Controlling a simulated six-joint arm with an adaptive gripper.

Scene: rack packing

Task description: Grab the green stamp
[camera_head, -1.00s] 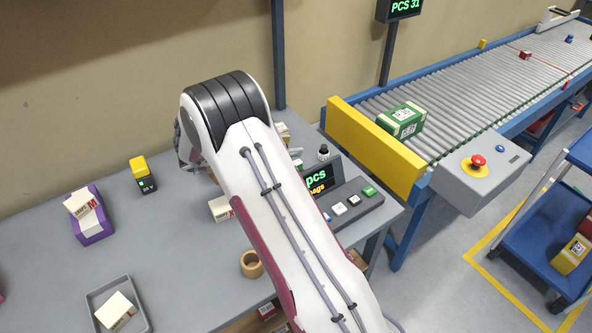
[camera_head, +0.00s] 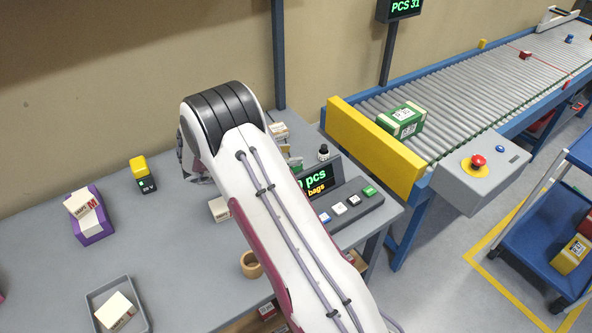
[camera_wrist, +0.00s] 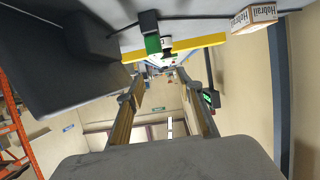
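The green stamp (camera_wrist: 152,43), a green body with a black part, shows near the top of the wrist view. In the head view a small green piece (camera_head: 295,163), likely the same stamp, shows just right of my arm and is partly hidden by it. My gripper (camera_wrist: 165,95) has its two fingers spread with nothing between them. The stamp lies beyond the fingertips, apart from them. In the head view my arm hides most of the gripper.
A Hobrail box (camera_wrist: 254,17) is at the wrist view's upper right. On the table are a yellow-topped black stamp (camera_head: 142,176), a purple holder (camera_head: 97,232), a grey tray (camera_head: 141,310), a wooden ring (camera_head: 250,264) and a counter display (camera_head: 317,180).

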